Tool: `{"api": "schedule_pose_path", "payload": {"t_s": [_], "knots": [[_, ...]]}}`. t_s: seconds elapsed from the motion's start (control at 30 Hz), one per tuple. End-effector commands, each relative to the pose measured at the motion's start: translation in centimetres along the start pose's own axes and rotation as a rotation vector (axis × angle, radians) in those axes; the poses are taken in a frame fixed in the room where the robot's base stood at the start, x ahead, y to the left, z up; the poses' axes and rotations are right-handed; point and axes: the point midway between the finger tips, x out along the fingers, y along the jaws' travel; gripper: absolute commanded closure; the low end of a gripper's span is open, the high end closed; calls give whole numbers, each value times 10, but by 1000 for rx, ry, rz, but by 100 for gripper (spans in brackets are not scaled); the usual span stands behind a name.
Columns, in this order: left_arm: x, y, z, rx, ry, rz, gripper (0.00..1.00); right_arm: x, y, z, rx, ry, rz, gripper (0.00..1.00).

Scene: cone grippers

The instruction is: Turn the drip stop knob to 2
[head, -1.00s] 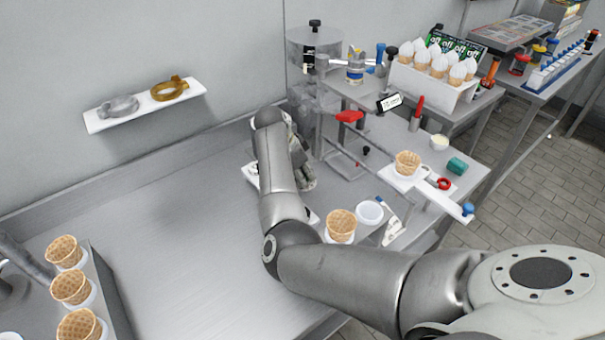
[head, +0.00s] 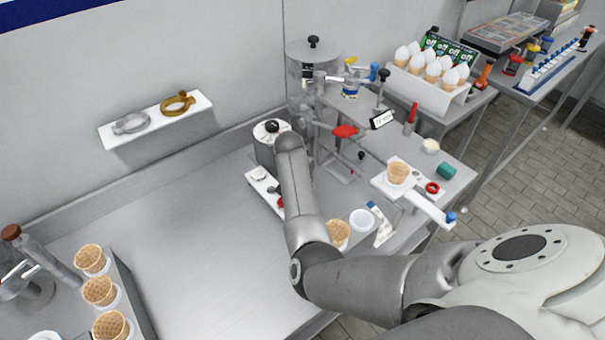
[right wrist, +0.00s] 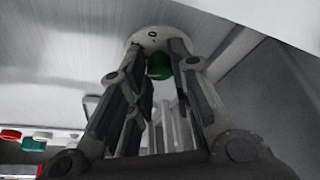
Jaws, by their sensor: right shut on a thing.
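My right gripper (right wrist: 160,62) shows in the right wrist view, its two fingers closed in around a green knob (right wrist: 160,68). A pale round disc (right wrist: 150,36) lies right behind the knob. No number or mark on the knob is readable, so I cannot tell its setting. In the head view my right arm reaches over the metal table and hides the gripper and the knob. A white plate (head: 257,176) with small dark parts shows beside the arm. My left gripper is not in view.
Waffle cones (head: 100,291) stand at the left, one cone (head: 397,173) on a white stand at the right. The table's middle (head: 200,225) is clear.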

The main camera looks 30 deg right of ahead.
Motion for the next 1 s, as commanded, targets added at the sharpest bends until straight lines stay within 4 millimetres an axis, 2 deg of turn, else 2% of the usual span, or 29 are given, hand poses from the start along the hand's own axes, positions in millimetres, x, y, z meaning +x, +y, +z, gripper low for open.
{"api": "schedule_pose_path", "payload": {"t_s": [0.03, 0.2, 0.7, 0.73, 0.9, 1.0], "knots": [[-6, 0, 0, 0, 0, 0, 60, -3, 1, -3, -18, 3, -7, 100], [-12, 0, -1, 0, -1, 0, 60, -2, 1, -2, -63, 3, -26, 100], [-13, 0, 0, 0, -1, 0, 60, -1, 0, -2, -82, 5, -36, 100], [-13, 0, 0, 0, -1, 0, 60, -1, 0, -2, -82, 5, -36, 79], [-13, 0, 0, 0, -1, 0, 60, -1, 0, -2, -82, 4, -35, 58], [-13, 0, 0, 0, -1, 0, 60, 0, 0, -1, -82, 3, -35, 58]]}}
